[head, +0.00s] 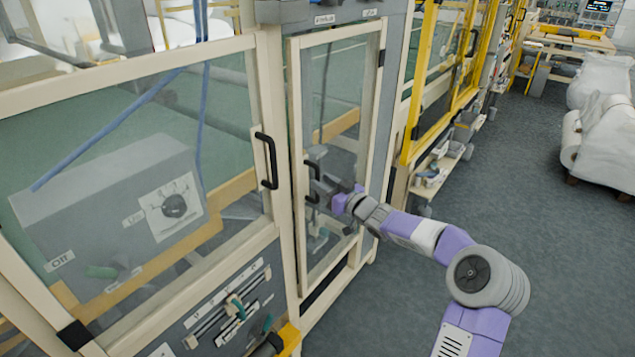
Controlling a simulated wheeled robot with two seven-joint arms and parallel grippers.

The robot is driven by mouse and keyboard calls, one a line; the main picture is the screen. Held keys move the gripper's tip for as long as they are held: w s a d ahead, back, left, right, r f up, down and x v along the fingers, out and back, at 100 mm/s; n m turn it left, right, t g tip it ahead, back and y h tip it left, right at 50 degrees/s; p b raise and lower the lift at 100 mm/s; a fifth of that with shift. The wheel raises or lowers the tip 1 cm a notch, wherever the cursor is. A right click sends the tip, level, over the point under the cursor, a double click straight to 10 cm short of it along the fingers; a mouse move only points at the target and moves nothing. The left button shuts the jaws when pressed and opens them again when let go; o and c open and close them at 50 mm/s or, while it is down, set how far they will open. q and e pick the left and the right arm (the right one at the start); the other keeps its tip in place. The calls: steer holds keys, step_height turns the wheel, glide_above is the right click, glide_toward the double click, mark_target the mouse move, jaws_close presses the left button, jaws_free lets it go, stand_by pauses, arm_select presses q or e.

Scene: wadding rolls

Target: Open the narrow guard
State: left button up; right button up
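The narrow guard (294,120) is a tall, cream-framed door with a clear pane, in the middle of the head view. It appears to sit closed in the machine's frame. Its black upright handle (311,172) is on the left side of the door. My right gripper (320,194) is at the lower part of this handle, with its arm coming in from the right. The fingers are small and dark against the handle, so I cannot tell whether they are shut on it. My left gripper is not in view.
A wider cream-framed guard (258,95) with its own black handle (267,160) is to the left. A yellow-framed guard (419,95) stands further along the machine. White wadding rolls (601,140) are at the far right. The grey floor (560,255) on the right is clear.

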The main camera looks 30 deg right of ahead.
mark_target(318, 201)
steer(key=shift+w+a, duration=0.15)
steer(key=shift+w, duration=0.6)
steer(key=shift+w+a, duration=0.15)
steer(key=shift+w, duration=0.6)
jaws_close()
